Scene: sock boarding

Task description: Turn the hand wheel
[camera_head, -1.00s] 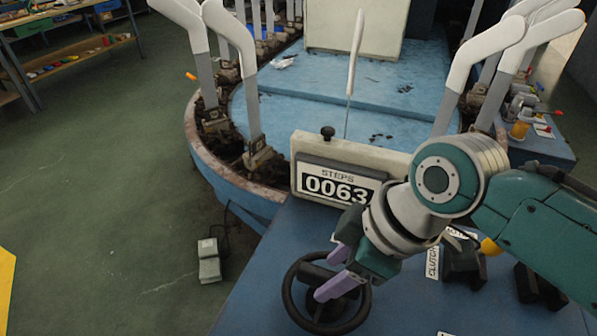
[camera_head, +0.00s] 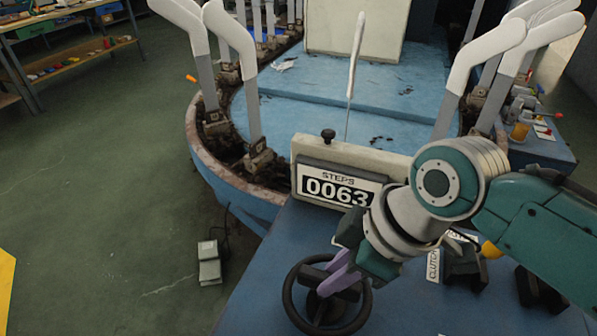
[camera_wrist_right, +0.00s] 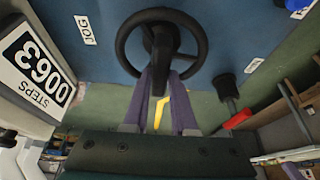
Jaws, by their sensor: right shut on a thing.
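The black hand wheel (camera_head: 290,309) stands on the blue machine top at the bottom middle of the head view. In the right wrist view the wheel (camera_wrist_right: 122,40) shows with its rim, spokes and hub. My right gripper (camera_head: 332,283) has purple fingers and reaches the wheel from the upper right. In the wrist view its fingers (camera_wrist_right: 162,88) come in on either side of the wheel's near part and are shut on it. The exact contact is partly hidden by the fingers. My left gripper is in neither view.
A counter box (camera_head: 338,188) reading "STEPS 0063" stands just behind the wheel. A "CLUTCH" label (camera_head: 433,265) and black control parts lie to the right, near my arm. The round blue machine with white angled sock forms (camera_head: 235,40) is behind. A grey pedal (camera_head: 209,262) sits on the floor.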

